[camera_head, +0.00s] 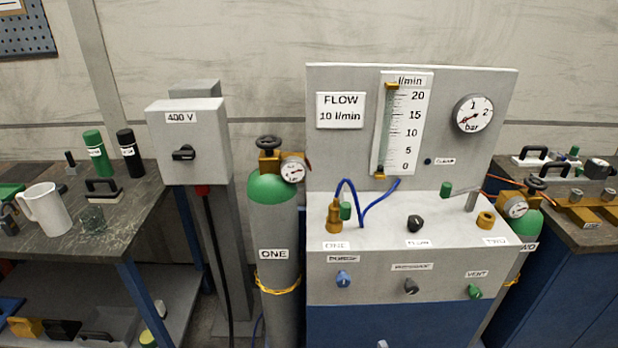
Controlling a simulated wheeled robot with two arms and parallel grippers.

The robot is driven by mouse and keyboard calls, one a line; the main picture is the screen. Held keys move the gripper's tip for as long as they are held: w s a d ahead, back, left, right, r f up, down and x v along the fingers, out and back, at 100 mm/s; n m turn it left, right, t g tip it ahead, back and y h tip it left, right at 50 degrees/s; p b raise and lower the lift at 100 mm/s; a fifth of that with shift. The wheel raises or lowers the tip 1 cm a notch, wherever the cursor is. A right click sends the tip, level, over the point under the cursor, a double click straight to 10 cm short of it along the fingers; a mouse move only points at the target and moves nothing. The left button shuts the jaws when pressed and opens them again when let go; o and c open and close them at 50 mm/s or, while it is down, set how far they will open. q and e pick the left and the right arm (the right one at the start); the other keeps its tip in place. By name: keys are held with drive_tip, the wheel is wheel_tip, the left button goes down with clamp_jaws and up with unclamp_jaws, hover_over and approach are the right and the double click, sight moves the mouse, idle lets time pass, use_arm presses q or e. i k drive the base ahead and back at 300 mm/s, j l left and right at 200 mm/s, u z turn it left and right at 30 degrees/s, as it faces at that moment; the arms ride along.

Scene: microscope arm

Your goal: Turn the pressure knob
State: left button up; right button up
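The pressure knob (411,286) is a small dark grey knob on the front face of the gas panel (375,266), under a blurred label (411,267) that seems to read PRESSURE. A blue knob (343,278) is on its left and a green knob (474,292) under a VENT label is on its right. A black knob (415,223) marked FLOW stands on the top surface. The round bar gauge (473,114) has a red needle pointing to the lower left. Neither of my grippers shows in the head view, and nothing touches the knob.
A green-topped gas cylinder (274,220) marked ONE stands left of the panel. Another cylinder (525,222) is at its right. A blue hose (365,210) loops over the panel top. A 400 V box (190,140) and a cluttered bench (110,212) are farther left.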

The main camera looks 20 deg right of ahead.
sight(411, 287)
drive_tip(key=k+l+z, duration=0.15)
drive_tip(key=z, duration=0.85)
